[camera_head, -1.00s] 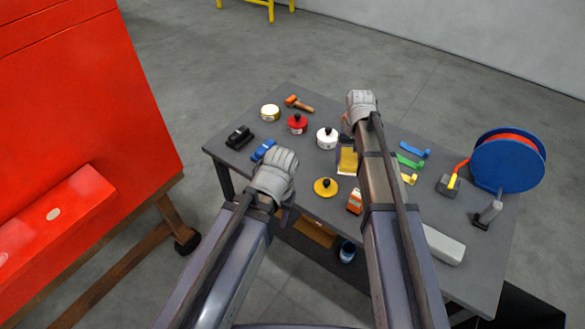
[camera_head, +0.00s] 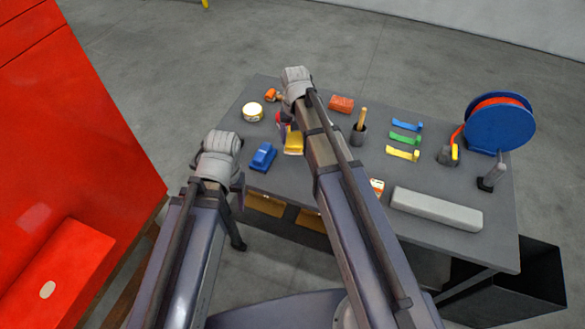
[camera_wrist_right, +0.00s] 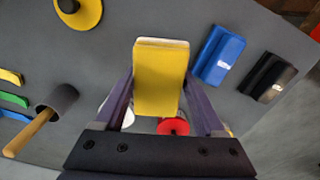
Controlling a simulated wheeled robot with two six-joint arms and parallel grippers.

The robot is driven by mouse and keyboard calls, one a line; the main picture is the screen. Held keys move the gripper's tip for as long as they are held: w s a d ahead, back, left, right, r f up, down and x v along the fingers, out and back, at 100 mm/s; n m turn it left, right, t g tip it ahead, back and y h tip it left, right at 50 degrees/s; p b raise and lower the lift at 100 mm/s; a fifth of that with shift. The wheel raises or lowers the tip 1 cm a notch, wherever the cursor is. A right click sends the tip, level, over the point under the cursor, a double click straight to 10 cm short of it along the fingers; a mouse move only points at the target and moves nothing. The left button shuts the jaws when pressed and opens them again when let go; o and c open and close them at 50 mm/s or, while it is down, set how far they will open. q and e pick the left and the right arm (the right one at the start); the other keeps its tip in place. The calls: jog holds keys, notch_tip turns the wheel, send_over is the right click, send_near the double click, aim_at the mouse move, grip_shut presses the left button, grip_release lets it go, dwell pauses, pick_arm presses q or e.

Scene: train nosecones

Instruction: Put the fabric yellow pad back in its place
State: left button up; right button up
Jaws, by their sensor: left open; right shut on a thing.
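The yellow pad (camera_head: 294,143) is a block with a yellow face and a paler edge. In the right wrist view the yellow pad (camera_wrist_right: 158,72) sits between both fingers of my right gripper (camera_wrist_right: 158,92), which is shut on it. In the head view my right gripper (camera_head: 286,122) is over the left half of the table, partly hidden by its own arm, with the pad beside it. My left gripper (camera_head: 238,187) is open and empty near the table's left front edge, mostly hidden by its wrist. I cannot tell which spot is the pad's place.
The grey table (camera_head: 330,85) holds a blue block (camera_head: 263,156), a cream tin (camera_head: 252,111), a red brick (camera_head: 341,103), a cup with a wooden handle (camera_head: 359,132), coloured clips (camera_head: 405,139), a grey bar (camera_head: 436,209) and a blue reel (camera_head: 500,128). A red panel (camera_head: 70,130) stands left.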

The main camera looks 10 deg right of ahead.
aim_at(299, 147)
jog(key=s+m, duration=0.1)
jog(key=s, duration=0.1)
jog(key=s+r+m, duration=0.1)
jog(key=s, duration=0.1)
jog(key=shift+d, duration=0.2)
jog(key=shift+s+m, duration=0.25)
jog(key=shift+m, duration=0.25)
notch_tip(299, 147, down, 6)
jog(key=b, duration=0.6)
jog(key=shift+f, duration=0.2)
notch_tip(299, 147, down, 4)
jog(key=b, duration=0.3)
jog(key=shift+r+b, duration=0.15)
jog(key=shift+b, duration=0.15)
jog(key=o, duration=1.3)
